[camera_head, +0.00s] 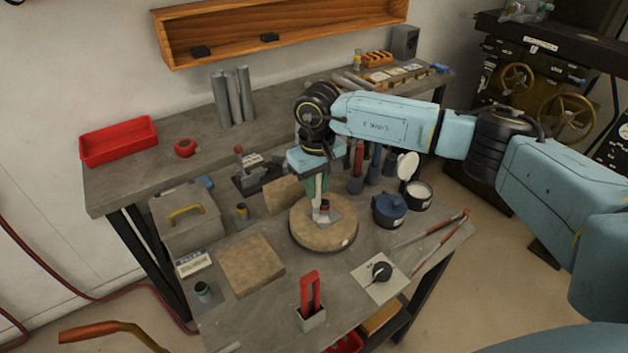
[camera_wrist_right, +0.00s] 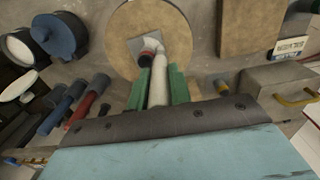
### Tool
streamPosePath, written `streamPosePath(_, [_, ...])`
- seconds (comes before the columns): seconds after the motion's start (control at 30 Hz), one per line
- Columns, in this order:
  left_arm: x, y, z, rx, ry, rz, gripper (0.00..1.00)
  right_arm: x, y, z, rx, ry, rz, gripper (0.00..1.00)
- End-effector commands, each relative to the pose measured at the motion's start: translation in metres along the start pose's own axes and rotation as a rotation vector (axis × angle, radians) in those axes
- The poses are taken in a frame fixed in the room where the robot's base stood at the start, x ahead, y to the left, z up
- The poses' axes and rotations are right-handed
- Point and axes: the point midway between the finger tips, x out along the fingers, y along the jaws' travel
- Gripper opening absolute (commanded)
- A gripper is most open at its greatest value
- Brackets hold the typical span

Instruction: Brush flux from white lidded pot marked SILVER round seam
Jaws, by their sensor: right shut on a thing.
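My right gripper (camera_head: 318,182), with green fingers (camera_wrist_right: 158,90), points down over the round tan board (camera_head: 312,234). It is shut on a pale, stick-like tool (camera_wrist_right: 159,78), probably the brush. The tool's lower end is at or close beside a small red and dark round piece (camera_wrist_right: 150,46) on a grey plate (camera_head: 332,216); I cannot tell whether they touch. The seam is too small to make out. An open dark-sided pot with white contents (camera_head: 419,193) has a raised white lid (camera_head: 408,165). A blue-lidded pot (camera_head: 390,209) stands beside it. I cannot read SILVER on either. My left gripper is out of view.
A square tan board (camera_head: 252,265), a grey box with a yellow handle (camera_head: 187,220) and a red-handled tool in a holder (camera_head: 311,300) stand on the bench. Upright tools (camera_head: 374,165) stand behind the pots. Long rods (camera_head: 440,241) lie at the right edge.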

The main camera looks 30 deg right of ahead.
Motion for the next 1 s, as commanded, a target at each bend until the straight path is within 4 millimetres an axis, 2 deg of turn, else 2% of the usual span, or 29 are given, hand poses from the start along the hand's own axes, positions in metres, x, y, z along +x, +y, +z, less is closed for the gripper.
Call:
streamPosePath(0.57, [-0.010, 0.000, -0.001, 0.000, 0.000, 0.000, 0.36, -0.001, 0.002, 0.026, 0.000, -0.002, 0.000, 0.00])
streamPosePath(1.0, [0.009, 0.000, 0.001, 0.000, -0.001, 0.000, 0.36, 0.002, 0.000, 0.004, 0.000, -0.001, 0.000, 0.00])
